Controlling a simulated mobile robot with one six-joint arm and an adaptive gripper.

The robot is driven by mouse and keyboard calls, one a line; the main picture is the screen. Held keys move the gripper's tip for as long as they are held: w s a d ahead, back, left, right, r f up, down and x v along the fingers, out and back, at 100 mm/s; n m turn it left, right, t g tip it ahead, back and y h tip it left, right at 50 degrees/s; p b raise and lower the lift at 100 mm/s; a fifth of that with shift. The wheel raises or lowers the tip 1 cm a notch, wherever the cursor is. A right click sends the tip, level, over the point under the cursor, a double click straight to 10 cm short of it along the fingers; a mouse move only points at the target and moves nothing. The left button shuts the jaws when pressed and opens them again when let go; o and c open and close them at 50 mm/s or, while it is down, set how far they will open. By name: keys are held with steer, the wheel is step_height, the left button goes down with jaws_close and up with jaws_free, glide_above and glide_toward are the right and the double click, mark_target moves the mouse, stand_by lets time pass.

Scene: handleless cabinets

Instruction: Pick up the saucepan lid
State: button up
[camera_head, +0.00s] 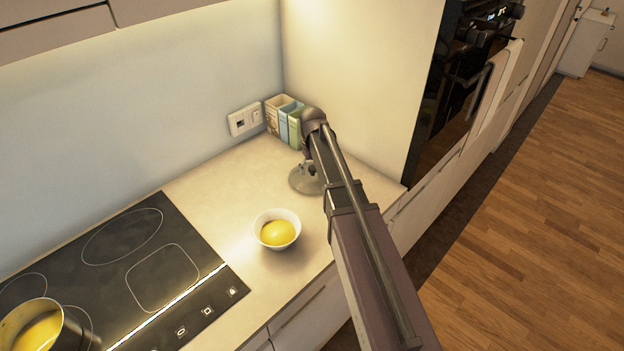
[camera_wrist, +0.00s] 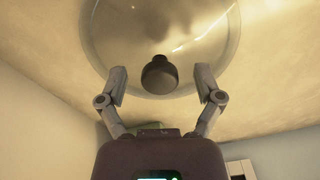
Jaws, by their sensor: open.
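The saucepan lid (camera_head: 302,181) is a round glass disc lying on the countertop, partly covered by my arm in the head view. In the wrist view the clear lid (camera_wrist: 205,45) with its pale rim fills the upper middle. Its dark round knob (camera_wrist: 159,72) points toward the camera. My gripper (camera_wrist: 161,82) is open, with one finger on each side of the knob and a gap on both sides. No contact with the knob shows. In the head view my arm hides the gripper's fingers.
Several upright boxes or books (camera_head: 285,120) stand in the corner behind the lid, by a wall socket (camera_head: 245,119). A white bowl (camera_head: 277,229) with yellow contents stands nearer. A saucepan (camera_head: 37,327) sits on the black hob (camera_head: 130,265). A tall oven cabinet (camera_head: 365,80) rises at the right.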

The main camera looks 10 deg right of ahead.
mark_target(313, 168)
stand_by(0.3)
jaws_close()
steer(key=shift+r, duration=0.25)
step_height(313, 168, up, 10)
steer(key=p, duration=1)
steer(key=shift+f, duration=0.2)
steer(key=shift+f, duration=0.1)
stand_by(0.5)
steer(key=shift+f+b, duration=0.95)
steer(key=shift+b, duration=0.05)
steer(key=shift+s, duration=0.1)
